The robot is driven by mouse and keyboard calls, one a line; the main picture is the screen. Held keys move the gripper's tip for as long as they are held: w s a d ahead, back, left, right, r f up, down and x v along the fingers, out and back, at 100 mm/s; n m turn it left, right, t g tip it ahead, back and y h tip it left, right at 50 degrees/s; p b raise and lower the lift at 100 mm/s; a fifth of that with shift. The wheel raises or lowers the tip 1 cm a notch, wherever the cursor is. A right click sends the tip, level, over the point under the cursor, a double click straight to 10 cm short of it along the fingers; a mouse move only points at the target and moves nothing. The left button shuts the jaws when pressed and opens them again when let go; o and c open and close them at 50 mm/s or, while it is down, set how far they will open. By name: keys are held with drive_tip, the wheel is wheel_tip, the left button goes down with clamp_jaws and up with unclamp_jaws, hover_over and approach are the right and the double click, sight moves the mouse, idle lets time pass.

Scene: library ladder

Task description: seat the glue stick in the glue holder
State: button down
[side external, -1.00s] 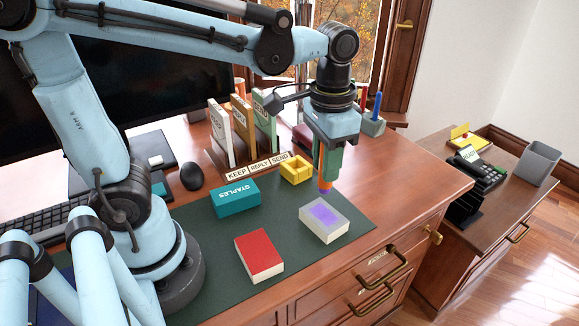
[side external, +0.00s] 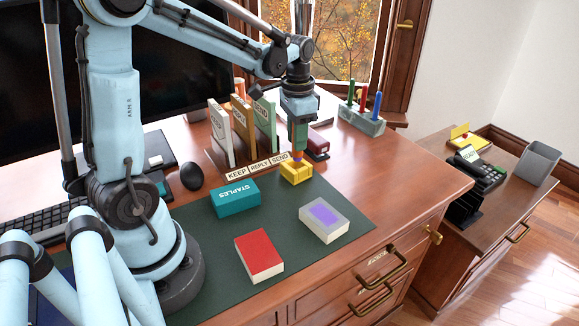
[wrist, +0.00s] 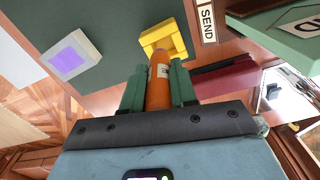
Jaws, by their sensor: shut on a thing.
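The glue holder is a yellow block (side external: 295,175) at the back edge of the green mat. It also shows in the wrist view (wrist: 168,33), just beyond the stick's end. My gripper (side external: 298,140) points down over the holder. Its green jaws (wrist: 157,88) are shut on the orange glue stick (wrist: 158,78). In the side view the purple lower end of the glue stick (side external: 297,155) is at the top of the holder. I cannot tell whether it has entered the opening. The stick looks roughly upright.
A teal staples box (side external: 235,198), a red-topped block (side external: 258,255) and a purple-topped block (side external: 324,219) lie on the mat (side external: 290,262). The letter sorter (side external: 240,172) stands close behind the holder. A dark red stapler (side external: 317,146) is behind right. A pen stand (side external: 362,121) is farther right.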

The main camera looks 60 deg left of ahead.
drive_tip(key=shift+w+a+f, duration=0.1)
drive_tip(key=shift+a+f, duration=0.25)
drive_tip(key=shift+f, duration=1.9)
drive_tip(key=shift+f, duration=0.15)
drive_tip(key=c, duration=0.9)
unclamp_jaws()
